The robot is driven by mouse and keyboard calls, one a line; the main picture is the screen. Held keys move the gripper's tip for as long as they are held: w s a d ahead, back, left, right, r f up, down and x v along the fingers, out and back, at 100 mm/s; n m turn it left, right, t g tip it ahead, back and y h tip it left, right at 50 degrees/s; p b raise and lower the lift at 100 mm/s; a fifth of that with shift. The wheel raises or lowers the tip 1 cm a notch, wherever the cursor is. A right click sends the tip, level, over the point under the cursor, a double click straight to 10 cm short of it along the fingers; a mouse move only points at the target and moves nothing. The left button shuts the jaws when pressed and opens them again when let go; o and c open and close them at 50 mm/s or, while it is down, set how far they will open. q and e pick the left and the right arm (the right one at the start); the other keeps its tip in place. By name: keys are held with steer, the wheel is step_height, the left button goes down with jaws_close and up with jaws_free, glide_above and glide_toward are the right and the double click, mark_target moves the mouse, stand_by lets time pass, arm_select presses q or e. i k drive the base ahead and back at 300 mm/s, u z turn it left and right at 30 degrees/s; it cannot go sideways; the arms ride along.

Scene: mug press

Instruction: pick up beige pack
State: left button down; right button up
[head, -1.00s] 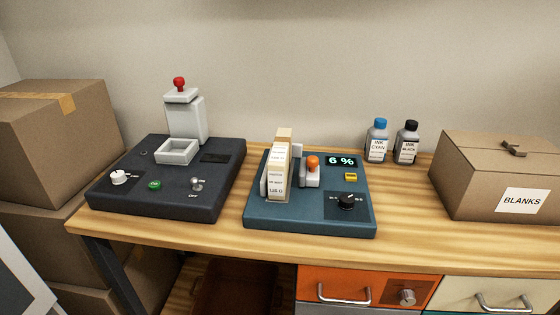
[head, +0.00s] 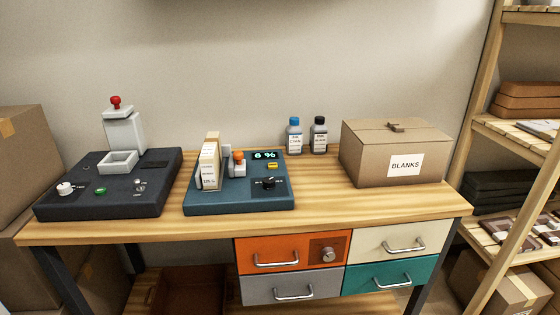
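Neither of my grippers is in view. I cannot tell for sure which thing is the beige pack. An upright beige piece with white printed labels (head: 210,163) stands on the blue machine (head: 215,203), left of its orange knob. Several flat packs in brown and pale tones (head: 500,229) lie on a low shelf at the right, partly cut off by the frame edge and too small to make out.
A wooden bench (head: 330,207) holds a dark press (head: 150,192), two ink bottles (head: 294,138) and a BLANKS carton (head: 370,160). Drawers (head: 385,247) sit below. A wooden shelf rack (head: 475,130) stands right; cartons (head: 25,150) stand left. Bare bench top lies before the carton.

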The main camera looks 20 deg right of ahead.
mark_target(210, 160)
steer(key=z, duration=0.75)
steer(key=i, duration=0.6)
steer(key=u, duration=0.45)
